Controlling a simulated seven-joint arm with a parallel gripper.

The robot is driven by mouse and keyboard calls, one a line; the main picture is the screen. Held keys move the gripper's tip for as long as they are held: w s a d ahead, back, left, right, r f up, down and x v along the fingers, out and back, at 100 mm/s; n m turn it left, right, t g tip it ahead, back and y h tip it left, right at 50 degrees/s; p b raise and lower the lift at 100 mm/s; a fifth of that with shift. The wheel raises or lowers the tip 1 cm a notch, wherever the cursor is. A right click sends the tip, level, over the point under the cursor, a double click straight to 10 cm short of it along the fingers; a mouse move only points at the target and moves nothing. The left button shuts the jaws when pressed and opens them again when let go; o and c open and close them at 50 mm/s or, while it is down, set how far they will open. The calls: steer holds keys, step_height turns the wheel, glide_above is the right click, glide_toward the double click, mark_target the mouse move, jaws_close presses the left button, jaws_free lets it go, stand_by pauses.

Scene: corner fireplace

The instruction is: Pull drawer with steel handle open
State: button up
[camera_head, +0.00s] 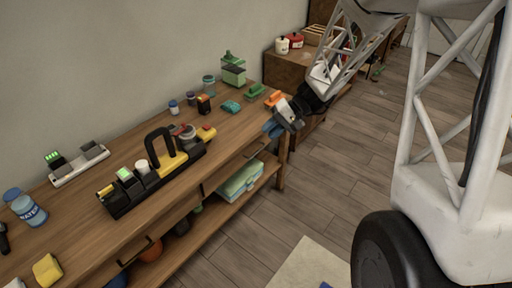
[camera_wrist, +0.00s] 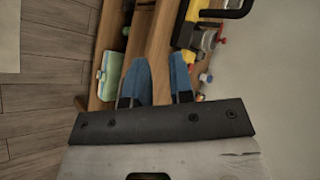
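A wooden workbench (camera_head: 222,128) has two drawers in its front edge. The right drawer (camera_head: 228,170) carries a thin handle (camera_head: 257,151), and the left drawer (camera_head: 120,262) carries a dark handle (camera_head: 147,246). Both drawers look shut; I cannot tell from colour which handle is steel. My gripper (camera_head: 270,128), with blue fingers, is at the bench's right end, above and beyond the right drawer's handle and apart from it. In the wrist view my gripper (camera_wrist: 161,72) is open with nothing between its fingers. The bench front (camera_wrist: 142,45) lies beyond the fingertips.
A teal box (camera_head: 240,180) sits on the lower shelf; it also shows in the wrist view (camera_wrist: 111,74). A black-and-yellow tool caddy (camera_head: 152,175), orange and green items and small jars stand on the bench top. Wooden floor (camera_head: 300,205) in front is clear, with a pale rug (camera_head: 305,265).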

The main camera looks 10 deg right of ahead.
steer(key=w+d+f+m+t+y, duration=0.2)
steer(key=w+f+t+y, duration=0.15)
steer(key=w+f, duration=1.05)
steer(key=m+t+y, duration=0.1)
steer(key=m+t, duration=0.2)
steer(key=t, duration=0.1)
glide_toward(257, 152)
steer(key=shift+w+a+f, duration=0.5)
steer(key=shift+w+a, duration=0.25)
steer(key=shift+a, duration=0.15)
steer(key=shift+a, duration=0.15)
steer(key=shift+x, duration=3.75)
jaws_close()
